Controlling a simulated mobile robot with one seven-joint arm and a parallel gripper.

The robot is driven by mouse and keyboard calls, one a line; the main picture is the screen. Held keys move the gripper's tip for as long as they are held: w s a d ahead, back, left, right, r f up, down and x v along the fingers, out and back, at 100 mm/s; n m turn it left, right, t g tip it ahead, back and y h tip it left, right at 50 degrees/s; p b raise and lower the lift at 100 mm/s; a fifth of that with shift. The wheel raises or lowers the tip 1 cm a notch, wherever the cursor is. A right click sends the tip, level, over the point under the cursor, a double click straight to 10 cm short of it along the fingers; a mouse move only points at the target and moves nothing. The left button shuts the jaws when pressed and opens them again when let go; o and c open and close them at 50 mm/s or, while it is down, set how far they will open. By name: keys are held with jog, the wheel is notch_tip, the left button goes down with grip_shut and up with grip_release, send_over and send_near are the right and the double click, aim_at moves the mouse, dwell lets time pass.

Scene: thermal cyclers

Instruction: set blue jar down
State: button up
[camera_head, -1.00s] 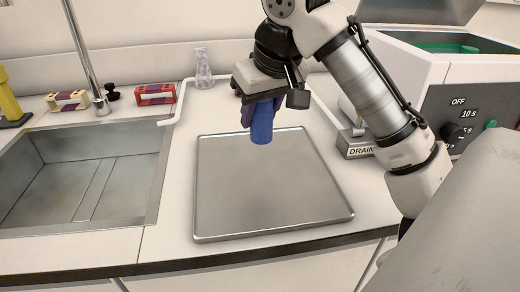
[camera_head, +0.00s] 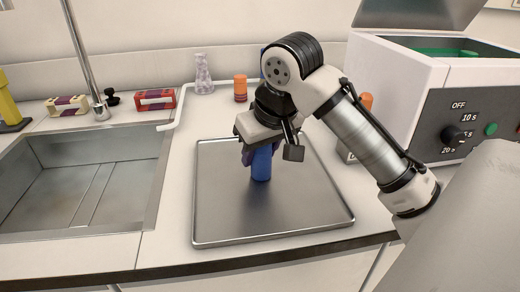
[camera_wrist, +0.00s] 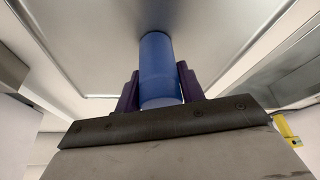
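The blue jar (camera_head: 262,163) is upright at the middle of the metal tray (camera_head: 215,225), and its lower end appears to touch the tray surface. It also shows in the wrist view (camera_wrist: 158,70), between two purple fingers. My gripper (camera_head: 254,155) is above the tray with its fingers on both sides of the jar; in the wrist view the fingers (camera_wrist: 160,92) look closed against its sides. The jar's top is hidden by the gripper in the head view.
A sink (camera_head: 80,180) is left of the tray. Behind the tray stand an orange jar (camera_head: 240,88) and a clear bottle (camera_head: 203,75). A red rack (camera_head: 155,99) is behind the sink. A white machine with dials (camera_head: 425,100) stands at the right. The tray around the jar is clear.

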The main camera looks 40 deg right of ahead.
jog(key=o, duration=0.4)
jog(key=shift+c, duration=0.2)
jog(key=p+v, duration=0.1)
jog(key=v, duration=1.1)
jog(key=shift+r, duration=0.15)
